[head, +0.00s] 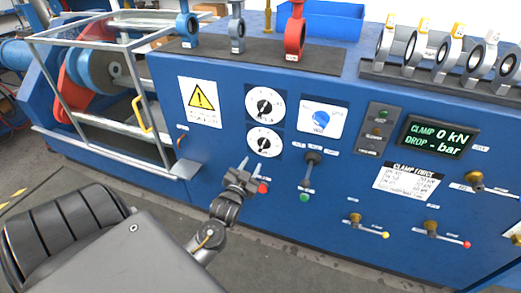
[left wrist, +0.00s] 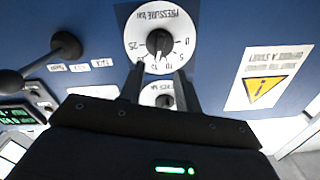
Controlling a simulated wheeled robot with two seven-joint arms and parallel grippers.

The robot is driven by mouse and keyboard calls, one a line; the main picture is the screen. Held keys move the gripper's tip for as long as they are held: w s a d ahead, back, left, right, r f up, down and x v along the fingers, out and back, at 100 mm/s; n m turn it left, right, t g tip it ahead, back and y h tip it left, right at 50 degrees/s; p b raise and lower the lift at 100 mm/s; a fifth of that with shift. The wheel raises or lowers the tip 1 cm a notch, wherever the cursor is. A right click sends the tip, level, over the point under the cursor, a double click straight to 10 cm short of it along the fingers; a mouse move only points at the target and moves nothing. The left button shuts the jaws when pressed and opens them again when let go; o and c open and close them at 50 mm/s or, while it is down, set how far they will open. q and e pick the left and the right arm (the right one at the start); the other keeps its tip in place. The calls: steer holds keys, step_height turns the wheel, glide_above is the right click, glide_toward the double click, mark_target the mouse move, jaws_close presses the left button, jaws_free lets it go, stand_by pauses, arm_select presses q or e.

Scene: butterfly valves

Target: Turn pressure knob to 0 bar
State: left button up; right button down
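The pressure knob (left wrist: 159,42) is a black knob on a white round dial marked in bar, upside down in the left wrist view. Its pointer faces down in that view, toward the 10 to 15 marks; the 0 is at the right. In the head view it is the lower of two dials (head: 264,142). My left gripper (head: 253,165) is just below and in front of this dial. Its two fingers (left wrist: 160,80) stand apart, empty, one on each side of the second dial in the left wrist view, apart from the knob. My right gripper is not in view.
The upper dial (head: 265,104) sits just above. A yellow warning sign (head: 201,102) is left of the dials. A lever with a black knob (head: 312,157) and a red button (head: 263,188) are close by. The display (head: 438,138) reads 0 kN and "- bar".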

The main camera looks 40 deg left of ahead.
mark_target(261, 149)
arm_select(q)
steer(key=x, duration=0.9)
steer(key=shift+w+a, duration=0.1)
steer(key=shift+w, duration=0.15)
jaws_close()
